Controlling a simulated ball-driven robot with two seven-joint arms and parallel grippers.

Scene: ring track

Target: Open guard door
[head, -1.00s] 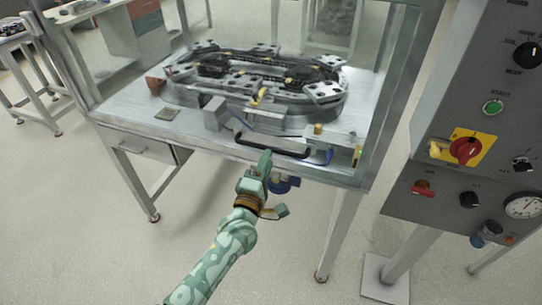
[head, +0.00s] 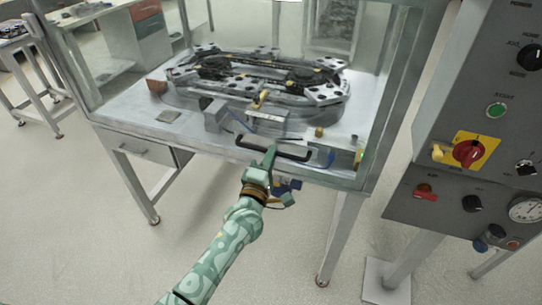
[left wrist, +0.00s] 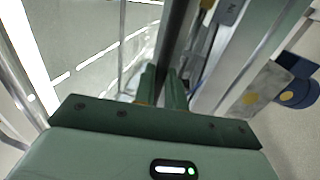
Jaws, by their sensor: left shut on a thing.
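The guard door (head: 390,110) is a clear panel in a grey frame on the front of the machine enclosure. It looks closed. Its black bar handle (head: 295,154) runs across the lower front, above the table edge. My left gripper (head: 269,152) comes up from below and is shut on the handle near its middle. In the left wrist view, the two green fingers (left wrist: 163,88) are on either side of the dark handle bar (left wrist: 178,45). The exact contact is partly hidden by the fingers. My right gripper is not in view.
The ring track (head: 255,75) sits on the table behind the door. A grey control panel (head: 480,110) with a red rotary switch (head: 467,152) stands at the right. A blue fitting (head: 290,184) hangs under the table edge beside my gripper. Open floor lies in front.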

